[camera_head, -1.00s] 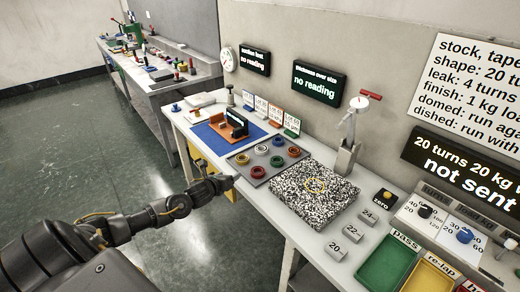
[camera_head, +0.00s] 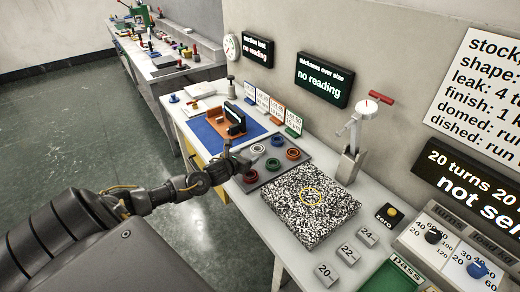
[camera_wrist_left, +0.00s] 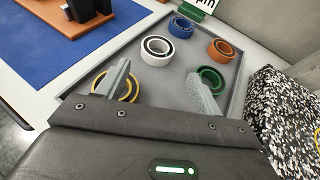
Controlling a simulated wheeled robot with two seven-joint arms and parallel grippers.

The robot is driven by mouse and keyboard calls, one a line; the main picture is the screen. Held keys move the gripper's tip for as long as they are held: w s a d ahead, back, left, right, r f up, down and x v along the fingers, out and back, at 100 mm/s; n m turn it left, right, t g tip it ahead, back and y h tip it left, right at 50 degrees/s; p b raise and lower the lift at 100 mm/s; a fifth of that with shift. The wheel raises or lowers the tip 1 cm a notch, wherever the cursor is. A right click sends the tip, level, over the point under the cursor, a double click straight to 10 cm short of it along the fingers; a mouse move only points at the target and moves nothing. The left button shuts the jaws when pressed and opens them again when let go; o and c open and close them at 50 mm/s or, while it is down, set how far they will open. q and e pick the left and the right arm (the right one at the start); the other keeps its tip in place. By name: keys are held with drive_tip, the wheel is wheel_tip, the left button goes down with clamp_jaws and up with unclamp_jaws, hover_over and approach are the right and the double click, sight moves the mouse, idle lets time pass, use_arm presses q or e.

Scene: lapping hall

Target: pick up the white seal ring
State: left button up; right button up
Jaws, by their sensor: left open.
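The white seal ring (camera_wrist_left: 157,51) lies in the grey tray (camera_wrist_left: 97,67), in the far left part of it in the left wrist view. In the head view the white ring (camera_head: 258,148) shows just past my left gripper (camera_head: 238,163). In the left wrist view my left gripper (camera_wrist_left: 160,88) is open and empty, its two fingers apart over the tray, short of the white ring. The left finger partly covers a yellow ring (camera_wrist_left: 129,88). My right gripper does not show.
Blue (camera_wrist_left: 181,26), orange (camera_wrist_left: 221,50) and green (camera_wrist_left: 211,79) rings lie in the same tray. A speckled block (camera_head: 308,204) stands beside the tray. A blue mat (camera_head: 205,134) with an orange stand (camera_head: 226,121) lies beyond it.

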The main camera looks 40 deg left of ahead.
sight(259, 148)
use_arm(q)
drive_tip(key=x, duration=0.2)
drive_tip(key=shift+w+a+f, duration=0.15)
drive_tip(key=shift+w+a, duration=0.05)
drive_tip(key=shift+a, duration=0.05)
drive_tip(key=shift+x, duration=0.9)
drive_tip(key=shift+w+f+p, duration=0.1)
drive_tip(key=shift+w+p, duration=0.3)
drive_tip(key=shift+w, duration=0.1)
drive_tip(key=x, duration=0.3)
drive_tip(key=shift+w+f, duration=0.1)
drive_tip(key=shift+w+a+f, duration=0.2)
drive_tip(key=shift+w+f, duration=0.05)
drive_tip(key=shift+w, duration=0.15)
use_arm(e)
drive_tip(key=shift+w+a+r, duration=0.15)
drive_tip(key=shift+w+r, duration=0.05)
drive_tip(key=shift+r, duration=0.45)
use_arm(q)
drive_tip(key=c, duration=0.8)
